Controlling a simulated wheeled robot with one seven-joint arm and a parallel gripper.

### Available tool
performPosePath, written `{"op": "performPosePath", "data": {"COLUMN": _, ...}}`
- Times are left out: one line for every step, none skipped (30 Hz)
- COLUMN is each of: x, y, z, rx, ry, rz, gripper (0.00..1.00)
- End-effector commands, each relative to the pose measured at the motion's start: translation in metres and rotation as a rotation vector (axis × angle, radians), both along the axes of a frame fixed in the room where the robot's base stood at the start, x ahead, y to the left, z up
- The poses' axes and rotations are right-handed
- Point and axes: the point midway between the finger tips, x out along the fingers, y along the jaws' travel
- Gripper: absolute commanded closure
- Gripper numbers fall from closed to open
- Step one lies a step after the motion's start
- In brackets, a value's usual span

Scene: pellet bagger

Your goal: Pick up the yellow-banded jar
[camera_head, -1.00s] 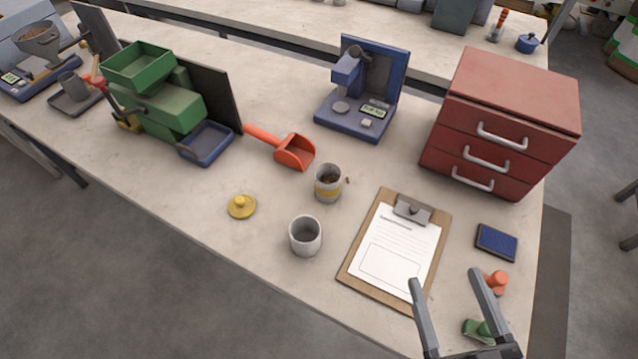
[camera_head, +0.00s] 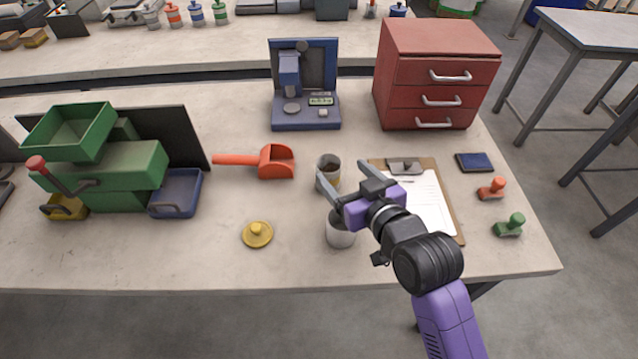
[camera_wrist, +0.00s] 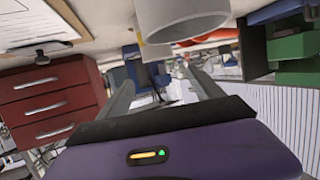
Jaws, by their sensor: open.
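The yellow-banded jar (camera_head: 328,164) stands upright on the bench, with brown contents in its open mouth. My gripper (camera_head: 340,168) is open and its fingers point at the jar from the front right. One finger crosses in front of the jar and hides most of its band. I cannot tell whether they touch. A plain pale cup (camera_head: 340,236) stands in front of the jar, partly under my gripper. In the wrist view, my open fingers (camera_wrist: 160,78) have nothing clearly between them. A pale cup (camera_wrist: 180,22) hangs large at the top of this upside-down view.
A clipboard (camera_head: 432,217) lies right of the jar, partly behind my arm. An orange scoop (camera_head: 276,161) lies to the left, a yellow lid (camera_head: 257,234) front left. A blue scale (camera_head: 306,118) and red drawers (camera_head: 438,80) stand behind. Two stamps stand right.

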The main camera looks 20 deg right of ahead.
Motion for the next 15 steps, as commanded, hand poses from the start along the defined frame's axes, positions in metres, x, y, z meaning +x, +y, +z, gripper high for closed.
{"op": "performPosePath", "data": {"x": -0.002, "y": 0.001, "z": -0.008, "rx": -0.002, "ry": 0.029, "rz": 0.004, "gripper": 0.24}}
{"op": "performPosePath", "data": {"x": -0.003, "y": 0.001, "z": -0.012, "rx": -0.002, "ry": 0.044, "rz": 0.008, "gripper": 0.24}}
{"op": "performPosePath", "data": {"x": -0.005, "y": 0.002, "z": -0.016, "rx": -0.004, "ry": 0.060, "rz": 0.011, "gripper": 0.24}}
{"op": "performPosePath", "data": {"x": -0.006, "y": 0.002, "z": -0.019, "rx": -0.005, "ry": 0.070, "rz": 0.013, "gripper": 0.24}}
{"op": "performPosePath", "data": {"x": -0.006, "y": 0.003, "z": -0.020, "rx": -0.006, "ry": 0.077, "rz": 0.016, "gripper": 0.24}}
{"op": "performPosePath", "data": {"x": -0.007, "y": 0.003, "z": -0.022, "rx": -0.008, "ry": 0.085, "rz": 0.017, "gripper": 0.24}}
{"op": "performPosePath", "data": {"x": -0.007, "y": 0.003, "z": -0.024, "rx": -0.009, "ry": 0.090, "rz": 0.018, "gripper": 0.24}}
{"op": "performPosePath", "data": {"x": -0.006, "y": 0.003, "z": -0.025, "rx": -0.010, "ry": 0.093, "rz": 0.020, "gripper": 0.24}}
{"op": "performPosePath", "data": {"x": -0.003, "y": 0.004, "z": -0.026, "rx": -0.011, "ry": 0.096, "rz": 0.020, "gripper": 0.24}}
{"op": "performPosePath", "data": {"x": -0.001, "y": 0.004, "z": -0.028, "rx": -0.012, "ry": 0.096, "rz": 0.021, "gripper": 0.24}}
{"op": "performPosePath", "data": {"x": 0.002, "y": 0.004, "z": -0.028, "rx": -0.013, "ry": 0.095, "rz": 0.022, "gripper": 0.24}}
{"op": "performPosePath", "data": {"x": 0.006, "y": 0.004, "z": -0.030, "rx": -0.013, "ry": 0.095, "rz": 0.021, "gripper": 0.24}}
{"op": "performPosePath", "data": {"x": 0.009, "y": 0.004, "z": -0.031, "rx": -0.012, "ry": 0.095, "rz": 0.020, "gripper": 0.24}}
{"op": "performPosePath", "data": {"x": 0.012, "y": 0.005, "z": -0.032, "rx": -0.012, "ry": 0.094, "rz": 0.020, "gripper": 0.24}}
{"op": "performPosePath", "data": {"x": 0.016, "y": 0.005, "z": -0.033, "rx": -0.012, "ry": 0.094, "rz": 0.020, "gripper": 0.24}}
